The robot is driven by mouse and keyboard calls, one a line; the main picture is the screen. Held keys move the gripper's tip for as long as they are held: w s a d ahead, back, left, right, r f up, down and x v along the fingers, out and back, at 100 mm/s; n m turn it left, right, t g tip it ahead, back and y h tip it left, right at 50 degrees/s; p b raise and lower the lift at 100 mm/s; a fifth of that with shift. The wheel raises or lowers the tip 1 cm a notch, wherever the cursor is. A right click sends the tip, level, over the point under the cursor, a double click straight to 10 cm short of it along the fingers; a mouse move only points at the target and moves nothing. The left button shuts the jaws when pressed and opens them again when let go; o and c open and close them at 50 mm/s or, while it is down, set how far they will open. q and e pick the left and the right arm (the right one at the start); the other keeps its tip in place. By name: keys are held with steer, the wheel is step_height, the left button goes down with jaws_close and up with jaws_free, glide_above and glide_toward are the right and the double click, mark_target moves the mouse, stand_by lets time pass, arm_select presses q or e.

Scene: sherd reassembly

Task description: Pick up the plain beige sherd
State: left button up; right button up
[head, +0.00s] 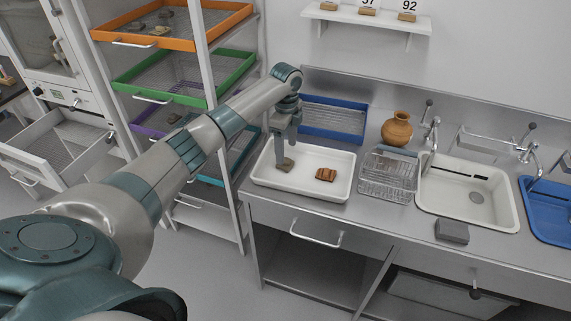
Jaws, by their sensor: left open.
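A beige sherd (285,165) lies in the left part of the white tray (337,195) on the steel counter. A brown-orange sherd (326,174) lies in the same tray, to its right. My left gripper (281,158) points down over the tray, with its fingertips right at the beige sherd and covering part of its far side. The jaws are open; I cannot tell whether they touch the sherd. My right gripper is not in view.
A blue wire-bottomed tray (333,118) stands behind the white tray. An orange-brown vase (397,129), a clear rack (388,175) and a white sink (470,196) are to the right. A grey block (452,231) sits at the counter's front. Shelves with coloured trays, including a green one (183,80), stand left.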

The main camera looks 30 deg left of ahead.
arm_select(q)
steer(key=shift+a+f+p, duration=0.1)
steer(key=shift+f+p, duration=0.25)
steer(key=shift+p, duration=0.05)
steer(key=f, duration=0.1)
steer(key=f+p, duration=0.1)
steer(key=f, duration=0.2)
steer(key=shift+s+a+p, duration=0.1)
steer(key=shift+a+p, duration=0.25)
steer(key=shift+p, duration=0.05)
steer(key=shift+f, duration=0.25)
steer(key=shift+c, duration=0.6)
steer(key=c, duration=1.1)
